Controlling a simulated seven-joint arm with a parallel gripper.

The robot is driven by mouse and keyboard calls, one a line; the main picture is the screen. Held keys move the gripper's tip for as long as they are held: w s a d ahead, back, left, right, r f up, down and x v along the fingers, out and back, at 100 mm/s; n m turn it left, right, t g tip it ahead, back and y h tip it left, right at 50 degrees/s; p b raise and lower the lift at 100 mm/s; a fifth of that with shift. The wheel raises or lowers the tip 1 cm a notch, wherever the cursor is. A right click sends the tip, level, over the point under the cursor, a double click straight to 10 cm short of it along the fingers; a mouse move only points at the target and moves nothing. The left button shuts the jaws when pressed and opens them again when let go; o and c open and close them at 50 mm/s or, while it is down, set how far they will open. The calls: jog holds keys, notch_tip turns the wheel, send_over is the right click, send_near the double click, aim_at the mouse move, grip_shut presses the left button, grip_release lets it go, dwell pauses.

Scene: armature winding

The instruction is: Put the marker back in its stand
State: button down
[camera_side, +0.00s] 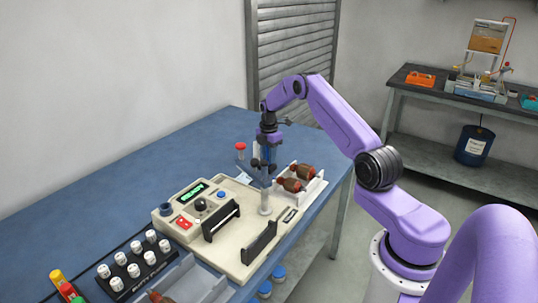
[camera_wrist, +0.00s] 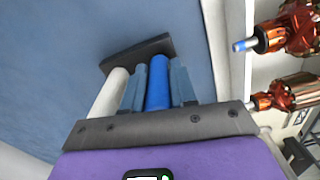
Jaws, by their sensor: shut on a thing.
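The blue marker (camera_wrist: 158,82) is between the two grey-blue fingers of my gripper (camera_wrist: 156,72) in the wrist view, and the gripper is shut on it. In the side view, my gripper (camera_side: 265,164) points down above the back right of the beige machine, with the tray of armatures to its right. The marker is small and mostly hidden by the gripper there. I cannot pick out the marker's stand with certainty in either view.
A white tray (camera_side: 312,192) holds copper-wound armatures (camera_side: 290,184), which also show at right in the wrist view (camera_wrist: 293,94). The beige machine (camera_side: 235,248) has a pale post (camera_side: 265,203). A red-topped item (camera_side: 240,147) stands behind. The blue table (camera_side: 130,180) is clear at back left.

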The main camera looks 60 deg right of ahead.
jog(key=shift+f, duration=0.45)
dwell(0.4)
jog(key=c, duration=0.8)
grip_release()
jog(key=shift+r, duration=0.1)
notch_tip(320, 180, up, 17)
jog(key=shift+r, duration=0.1)
jog(key=shift+a, duration=0.15)
